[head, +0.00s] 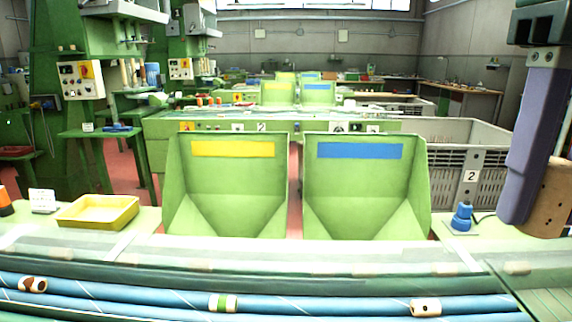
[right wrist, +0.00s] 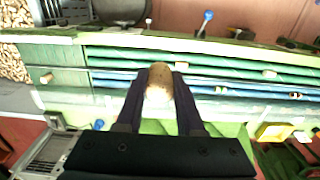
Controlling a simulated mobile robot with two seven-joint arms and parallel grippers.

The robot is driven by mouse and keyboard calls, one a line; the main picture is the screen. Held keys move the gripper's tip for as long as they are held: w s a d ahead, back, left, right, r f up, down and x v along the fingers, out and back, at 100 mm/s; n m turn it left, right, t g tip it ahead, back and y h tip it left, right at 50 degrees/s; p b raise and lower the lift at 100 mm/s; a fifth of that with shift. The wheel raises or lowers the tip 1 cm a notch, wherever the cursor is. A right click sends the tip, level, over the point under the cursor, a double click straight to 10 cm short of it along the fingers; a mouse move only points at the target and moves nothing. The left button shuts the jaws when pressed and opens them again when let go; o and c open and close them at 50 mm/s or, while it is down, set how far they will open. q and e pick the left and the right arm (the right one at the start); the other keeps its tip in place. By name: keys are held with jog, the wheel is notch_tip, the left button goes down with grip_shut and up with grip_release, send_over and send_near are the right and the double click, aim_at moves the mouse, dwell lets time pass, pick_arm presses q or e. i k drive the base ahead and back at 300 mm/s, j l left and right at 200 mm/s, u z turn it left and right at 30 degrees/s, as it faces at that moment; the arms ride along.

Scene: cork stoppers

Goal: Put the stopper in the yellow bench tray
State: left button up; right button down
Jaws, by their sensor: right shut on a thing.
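My right gripper (head: 520,205) hangs at the right edge of the head view, above the bench at the right. In the right wrist view its two dark fingers (right wrist: 160,78) are shut on a tan cork stopper (right wrist: 159,92). The held stopper (head: 547,198) shows in the head view beside the near finger, with small dark holes in it. The yellow bench tray (head: 97,212) stands at the far left of the head view and looks empty. It also shows small at the right of the right wrist view (right wrist: 274,131). My left gripper is not in view.
Blue rollers with several stoppers (head: 425,307) run along the front. Two green chutes, with yellow (head: 232,149) and blue (head: 360,150) labels, stand between my right gripper and the tray. A blue device (head: 462,217) and a grey crate (head: 490,150) are at right. A white card (head: 43,201) stands left of the tray.

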aim_at(100, 214)
jog(key=i+j+u, duration=0.5)
jog(key=i+j, duration=0.35)
jog(key=j, duration=0.25)
jog(key=i+j+u, duration=0.45)
jog(key=i+j, duration=0.4)
jog(key=i, duration=0.15)
